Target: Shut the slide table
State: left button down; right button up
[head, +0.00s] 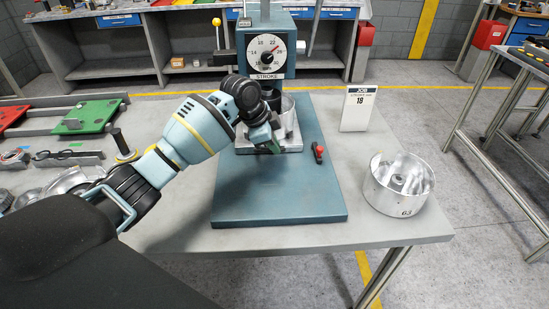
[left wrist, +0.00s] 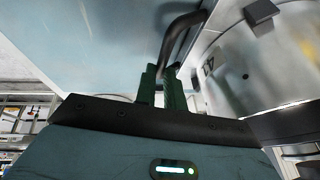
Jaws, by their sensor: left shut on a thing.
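The slide table (head: 290,143) is a light metal plate low at the front of the blue press (head: 266,50). A silver drum (head: 288,110) stands on it, partly hidden by my left arm; its curved wall also shows in the left wrist view (left wrist: 235,75). The head view hides most of the grip. My right gripper is not in view.
A red-and-black object (head: 318,152) lies on the blue base plate (head: 280,205). A job sign (head: 358,108) and a silver drum marked 63 (head: 398,185) stand to the right. Metal parts, a red tray and a green tray (head: 90,117) are at left. The base plate's front is clear.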

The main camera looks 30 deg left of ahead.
pick_arm(q)
jog(key=shift+w+a+b, duration=0.15)
jog(key=shift+w+a, duration=0.3)
jog(key=shift+w, duration=0.2)
jog(key=shift+w+a+b, duration=0.15)
jog(key=shift+w+a, duration=0.25)
jog(key=shift+w, duration=0.25)
jog(key=shift+r, duration=0.15)
jog(key=shift+w+a, duration=0.1)
jog(key=c, duration=1.5)
grip_release()
jog(key=shift+w, duration=0.1)
jog(key=shift+r, duration=0.1)
jog(key=v, duration=0.7)
jog(key=shift+s+r+p, duration=0.2)
jog(key=shift+r+p, duration=0.05)
jog(key=shift+p, duration=0.1)
jog(key=shift+f, duration=0.1)
